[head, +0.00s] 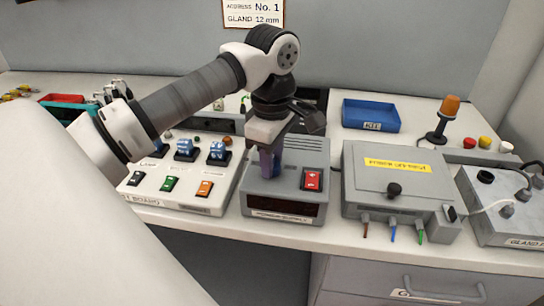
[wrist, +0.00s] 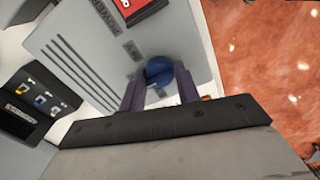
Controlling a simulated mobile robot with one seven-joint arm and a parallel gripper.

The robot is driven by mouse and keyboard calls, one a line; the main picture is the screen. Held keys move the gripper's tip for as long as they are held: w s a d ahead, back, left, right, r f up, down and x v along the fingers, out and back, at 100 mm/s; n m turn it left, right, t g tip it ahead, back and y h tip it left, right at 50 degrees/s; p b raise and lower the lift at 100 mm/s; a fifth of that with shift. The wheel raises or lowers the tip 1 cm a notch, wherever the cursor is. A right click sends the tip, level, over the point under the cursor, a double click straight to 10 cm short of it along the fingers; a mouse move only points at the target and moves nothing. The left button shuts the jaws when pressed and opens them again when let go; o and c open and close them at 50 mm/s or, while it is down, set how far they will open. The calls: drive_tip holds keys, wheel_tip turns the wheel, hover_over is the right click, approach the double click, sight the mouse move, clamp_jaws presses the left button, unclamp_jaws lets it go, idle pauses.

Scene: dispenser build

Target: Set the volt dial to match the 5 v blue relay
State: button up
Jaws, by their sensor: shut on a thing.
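The volt dial is a round dark blue knob (wrist: 159,70) on the grey power box (wrist: 90,50) in the wrist view. My gripper (wrist: 158,88) is shut on it, with one purple finger on each side. In the head view my gripper (head: 270,165) points down at the top of the grey power box (head: 255,205), and its fingers hide the dial. The box's dark front window shows no readable value. Blue relays (head: 185,147) (head: 218,150) sit on the white board (head: 150,205) to the left. Their voltage markings are too small to read.
A red switch (head: 312,180) is beside my gripper on the box. A grey box with a yellow label (head: 397,165) stands to the right. The bench's front edge is close to the boxes.

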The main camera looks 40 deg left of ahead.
drive_tip(key=n+b, duration=0.1)
drive_tip(key=n, duration=0.1)
drive_tip(key=shift+f+n+b, duration=0.15)
drive_tip(key=shift+n+b, duration=0.15)
drive_tip(key=shift+b, duration=0.1)
drive_tip(key=n+b, duration=0.1)
drive_tip(key=n, duration=0.2)
drive_tip(key=shift+n, duration=0.3)
drive_tip(key=n+b, duration=0.2)
drive_tip(key=n, duration=0.3)
drive_tip(key=shift+n, duration=0.3)
drive_tip(key=o, duration=1)
drive_tip(key=shift+c, duration=0.2)
drive_tip(key=shift+r, duration=0.25)
